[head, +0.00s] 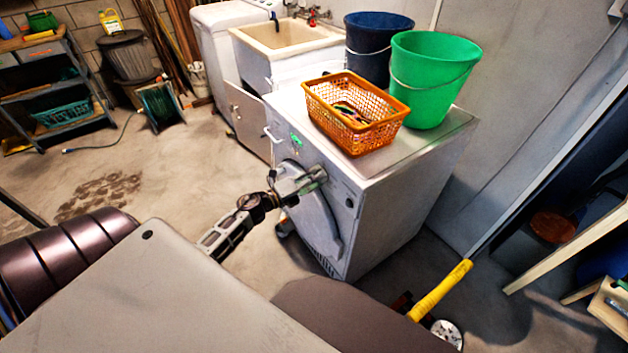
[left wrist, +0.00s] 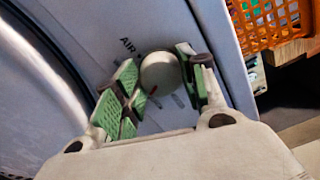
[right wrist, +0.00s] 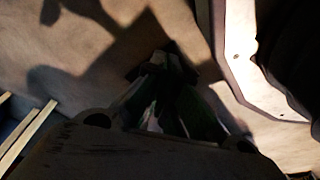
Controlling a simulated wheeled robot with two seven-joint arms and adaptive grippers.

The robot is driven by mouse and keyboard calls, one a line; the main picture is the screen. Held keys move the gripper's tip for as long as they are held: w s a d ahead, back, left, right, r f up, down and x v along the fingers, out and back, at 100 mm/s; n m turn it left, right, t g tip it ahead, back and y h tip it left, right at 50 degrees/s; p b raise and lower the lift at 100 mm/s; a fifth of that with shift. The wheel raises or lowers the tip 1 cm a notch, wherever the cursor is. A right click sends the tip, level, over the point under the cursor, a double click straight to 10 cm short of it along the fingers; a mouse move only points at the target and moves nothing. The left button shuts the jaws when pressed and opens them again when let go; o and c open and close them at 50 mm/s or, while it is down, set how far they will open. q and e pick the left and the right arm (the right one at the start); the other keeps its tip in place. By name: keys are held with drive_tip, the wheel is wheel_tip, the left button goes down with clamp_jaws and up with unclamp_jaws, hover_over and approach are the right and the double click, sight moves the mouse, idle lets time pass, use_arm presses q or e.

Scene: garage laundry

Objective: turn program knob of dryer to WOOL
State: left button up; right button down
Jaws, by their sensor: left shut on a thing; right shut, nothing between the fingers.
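The dryer (head: 405,205) is a white front-loader with its round door (head: 325,230) facing my left arm. My left gripper (head: 318,176) reaches its front panel, near the top of the door. In the left wrist view the round grey program knob (left wrist: 160,74) sits between the green-padded fingers of my left gripper (left wrist: 158,88), which is shut on it. The printed word AIR shows beside the knob; other labels, WOOL included, cannot be read. My right gripper (right wrist: 165,65) is shut and empty in dark shadow, away from the dryer.
A yellow-handled tool (head: 440,290) is at lower right. Floor at left is mostly clear.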

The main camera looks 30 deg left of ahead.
use_arm(q)
drive_tip(key=shift+d+m+b, duration=0.1)
drive_tip(key=shift+m+b, duration=2.1)
drive_tip(key=shift+m, duration=2.1)
use_arm(e)
drive_tip(key=w+a+r, duration=0.1)
drive_tip(key=a+r, duration=0.1)
drive_tip(key=r, duration=0.4)
drive_tip(key=w+a+r, duration=0.1)
drive_tip(key=a+r, duration=0.1)
drive_tip(key=r, duration=0.5)
drive_tip(key=shift+w+r+g+y, duration=0.15)
drive_tip(key=shift+w+g+y, duration=0.15)
drive_tip(key=shift+w+g, duration=0.1)
drive_tip(key=shift+a, duration=0.1)
use_arm(q)
drive_tip(key=o, duration=1.1)
drive_tip(key=shift+c, duration=0.2)
drive_tip(key=shift+s, duration=0.15)
drive_tip(key=v, duration=1.1)
drive_tip(key=shift+s, duration=0.4)
drive_tip(key=shift+a, duration=0.2)
drive_tip(key=shift+n, duration=0.3)
